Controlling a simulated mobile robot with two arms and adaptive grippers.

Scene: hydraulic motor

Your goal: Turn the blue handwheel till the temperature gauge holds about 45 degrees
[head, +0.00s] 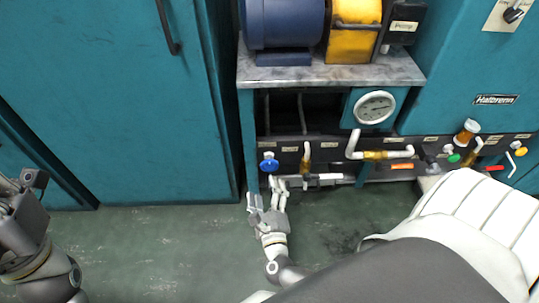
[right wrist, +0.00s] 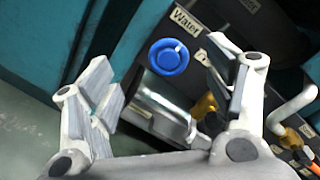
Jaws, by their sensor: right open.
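The blue handwheel (head: 269,164) is a small round knob on the dark valve panel, at the left end of its row. In the right wrist view the handwheel (right wrist: 168,56) lies ahead, between the lines of the two fingers, beside a "Water" label. My right gripper (head: 266,193) is open, just below the handwheel in the head view. Its fingers (right wrist: 163,82) look apart from the wheel and hold nothing. The temperature gauge (head: 374,107) is a white dial above the panel; its reading is too small to tell. My left gripper (head: 22,188) is partly cut off at the left edge.
A silver cylinder (right wrist: 163,105) sits close beside the handwheel. White pipes (head: 354,145) and several other valves, including a green one (head: 454,158), run along the panel to the right. A teal cabinet (head: 110,100) stands left. The green floor (head: 160,245) is clear.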

